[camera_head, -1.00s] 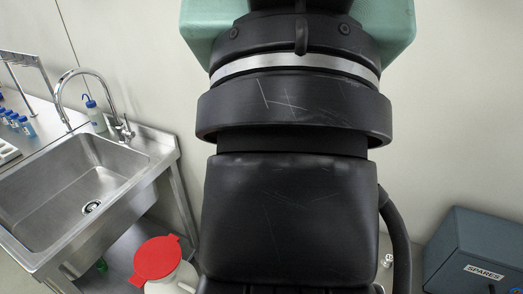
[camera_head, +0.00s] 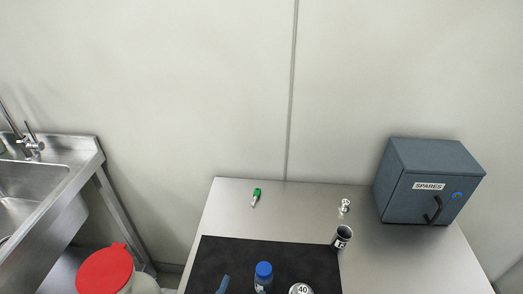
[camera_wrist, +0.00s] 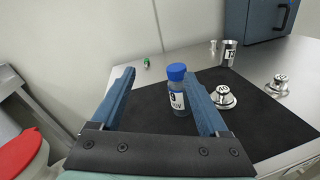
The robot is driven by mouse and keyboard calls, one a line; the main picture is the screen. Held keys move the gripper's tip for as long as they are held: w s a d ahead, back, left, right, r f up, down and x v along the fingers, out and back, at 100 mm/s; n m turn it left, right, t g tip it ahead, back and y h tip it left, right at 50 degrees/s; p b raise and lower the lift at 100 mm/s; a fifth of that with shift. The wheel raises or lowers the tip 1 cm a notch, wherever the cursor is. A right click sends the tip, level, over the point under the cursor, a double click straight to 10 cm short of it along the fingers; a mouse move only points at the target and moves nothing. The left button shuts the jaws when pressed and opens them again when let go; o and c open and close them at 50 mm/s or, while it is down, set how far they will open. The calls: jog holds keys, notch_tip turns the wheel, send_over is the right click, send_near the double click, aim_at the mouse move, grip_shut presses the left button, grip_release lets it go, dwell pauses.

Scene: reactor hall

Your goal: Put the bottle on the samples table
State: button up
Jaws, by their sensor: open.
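A bottle (camera_head: 264,280) with a blue cap and a white label stands upright on a black mat (camera_head: 215,256) on a steel table (camera_head: 300,204). It also shows in the wrist view (camera_wrist: 178,98), in the space between the fingers or just beyond them; its exact depth is unclear. My gripper (camera_wrist: 160,78) is open, its blue fingers to the left and right of the bottle, and holds nothing. One fingertip shows at the bottom of the head view. No label marks which table is the samples table.
A SPARES box (camera_head: 428,184) stands back right. A sink (camera_head: 35,185) and red-lidded container (camera_head: 105,271) are left.

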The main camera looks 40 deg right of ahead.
aim_at(265, 277)
jog(key=d+f+n, duration=0.1)
jog(key=d, duration=0.1)
jog(key=d+f+n, duration=0.1)
jog(key=d, duration=0.1)
jog(key=d+n+h, duration=0.1)
jog(key=d, duration=0.1)
jog(key=shift+w+d+f, duration=0.15)
jog(key=shift+d+f, duration=0.05)
jog(key=shift+f, duration=0.2)
jog(key=x, duration=0.5)
jog(key=shift+w+d+f, duration=0.1)
jog(key=shift+w, duration=0.35)
grip_shut()
